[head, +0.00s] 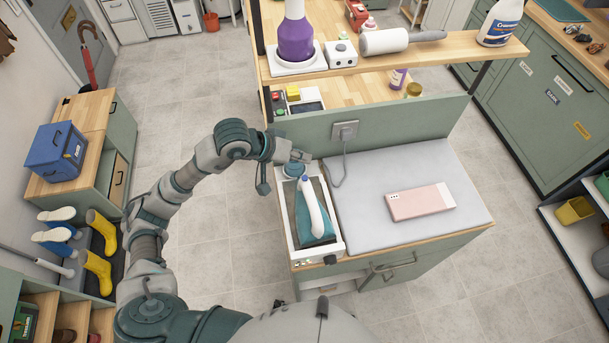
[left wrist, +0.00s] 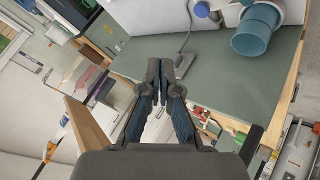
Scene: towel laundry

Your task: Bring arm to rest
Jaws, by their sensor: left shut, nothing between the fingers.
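My left arm reaches up from the lower left in the head view and bends over towards the workbench. My left gripper (head: 301,156) is by the far end of the iron's tray, beside the green back panel. In the left wrist view its fingers (left wrist: 158,72) are together with nothing between them. The white and teal iron (head: 314,205) lies in its tray (head: 334,246) at the left of the bench, just nearer than the gripper. I cannot tell whether the gripper touches the tray. My right gripper is not in view.
A flat pink item (head: 420,202) lies on the grey pad (head: 375,240). A cord runs from the socket (head: 345,130) on the back panel (head: 400,125). A shelf (head: 450,50) with bottles stands behind. Open floor (head: 225,270) lies left of the bench, before a wooden cabinet (head: 92,112).

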